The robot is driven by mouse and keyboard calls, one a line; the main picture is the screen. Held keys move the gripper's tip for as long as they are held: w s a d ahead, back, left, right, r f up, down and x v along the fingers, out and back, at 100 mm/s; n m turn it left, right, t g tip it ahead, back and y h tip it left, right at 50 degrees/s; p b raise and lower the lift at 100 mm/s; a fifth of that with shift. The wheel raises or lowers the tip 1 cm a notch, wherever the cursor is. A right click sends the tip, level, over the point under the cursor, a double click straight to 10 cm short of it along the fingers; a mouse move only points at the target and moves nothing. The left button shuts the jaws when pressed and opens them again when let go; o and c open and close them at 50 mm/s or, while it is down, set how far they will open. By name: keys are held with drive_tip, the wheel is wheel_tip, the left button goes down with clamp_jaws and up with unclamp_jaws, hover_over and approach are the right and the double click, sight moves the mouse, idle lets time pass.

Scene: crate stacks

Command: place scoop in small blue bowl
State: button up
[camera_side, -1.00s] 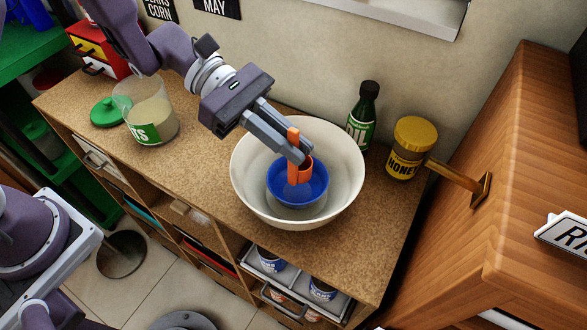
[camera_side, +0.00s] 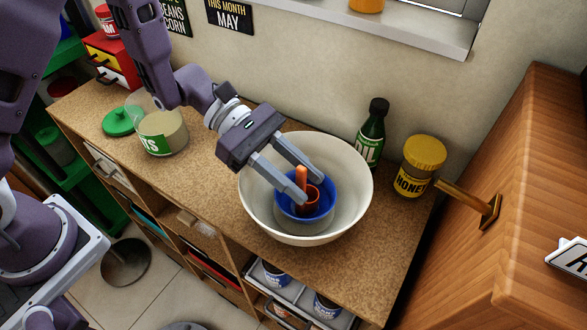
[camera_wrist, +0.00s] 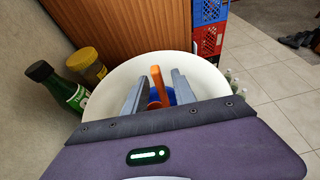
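The orange scoop (camera_side: 301,178) stands in the small blue bowl (camera_side: 330,201), its handle upright and its cup down inside. The blue bowl sits inside a large cream bowl (camera_side: 255,205) on the counter. My gripper (camera_side: 304,190) is open, with one finger on each side of the scoop handle and gaps to it. In the wrist view the scoop handle (camera_wrist: 156,80) shows between the two spread fingers (camera_wrist: 157,93), and part of the blue bowl (camera_wrist: 171,96) shows behind. The scoop's lower end is partly hidden by the bowl.
An oil bottle (camera_side: 371,135) and a honey jar (camera_side: 420,168) stand right of the cream bowl, near the wall. A glass jar (camera_side: 163,133) and a green lid (camera_side: 119,122) are at the left. The counter between jar and bowl is clear.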

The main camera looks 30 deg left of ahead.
drive_tip(key=s+v, duration=0.1)
drive_tip(key=v, duration=1.1)
drive_tip(key=s+a+r+m+y, duration=0.2)
drive_tip(key=s+r+m+y, duration=0.5)
drive_tip(key=s+m, duration=0.4)
drive_tip(key=s+a+r+m+t+y, duration=0.1)
drive_tip(key=s+a+m+t+y, duration=0.1)
drive_tip(key=a, duration=0.3)
drive_tip(key=s+a+r+m+t+y, duration=0.2)
drive_tip(key=s+a+m+t+y, duration=0.1)
drive_tip(key=a+m+t+y, duration=0.1)
drive_tip(key=shift+a+r, duration=0.3)
drive_tip(key=shift+a, duration=0.25)
